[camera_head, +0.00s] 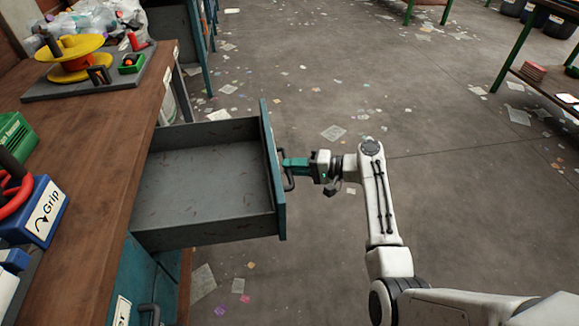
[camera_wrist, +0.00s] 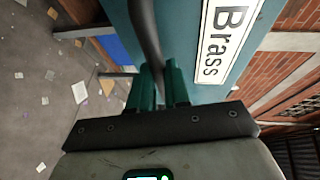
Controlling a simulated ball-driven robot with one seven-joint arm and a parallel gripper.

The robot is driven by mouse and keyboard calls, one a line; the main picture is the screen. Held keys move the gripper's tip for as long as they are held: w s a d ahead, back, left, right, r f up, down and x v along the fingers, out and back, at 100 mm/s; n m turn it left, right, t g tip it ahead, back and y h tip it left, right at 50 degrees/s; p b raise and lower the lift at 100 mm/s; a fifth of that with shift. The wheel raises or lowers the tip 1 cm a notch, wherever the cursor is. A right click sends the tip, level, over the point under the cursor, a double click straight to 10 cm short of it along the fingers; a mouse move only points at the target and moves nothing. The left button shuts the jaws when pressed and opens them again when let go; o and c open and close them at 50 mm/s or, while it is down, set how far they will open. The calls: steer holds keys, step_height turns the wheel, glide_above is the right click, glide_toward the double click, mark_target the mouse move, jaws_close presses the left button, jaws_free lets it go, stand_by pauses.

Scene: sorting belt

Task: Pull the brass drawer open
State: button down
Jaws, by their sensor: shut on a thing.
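The brass drawer (camera_head: 212,170) stands pulled well out from under the workbench in the head view, and its grey inside looks empty. Its teal front carries a dark handle (camera_head: 289,174). In the wrist view the front bears a white label reading "Brass" (camera_wrist: 226,40), and the dark handle (camera_wrist: 146,35) runs down between my fingers. My gripper (camera_head: 293,163) has its green fingers around the handle and is shut on it. The fingers also show in the wrist view (camera_wrist: 161,85), touching the handle beside the drawer front.
Another handle (camera_head: 150,313) shows below the drawer. The floor right of the drawer is open, with scattered paper scraps.

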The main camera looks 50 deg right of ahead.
steer(key=c, duration=1.1)
jaws_free()
steer(key=p+v, duration=0.1)
steer(key=v, duration=0.9)
steer(key=shift+s+d+p, duration=0.15)
steer(key=shift+s+p, duration=0.15)
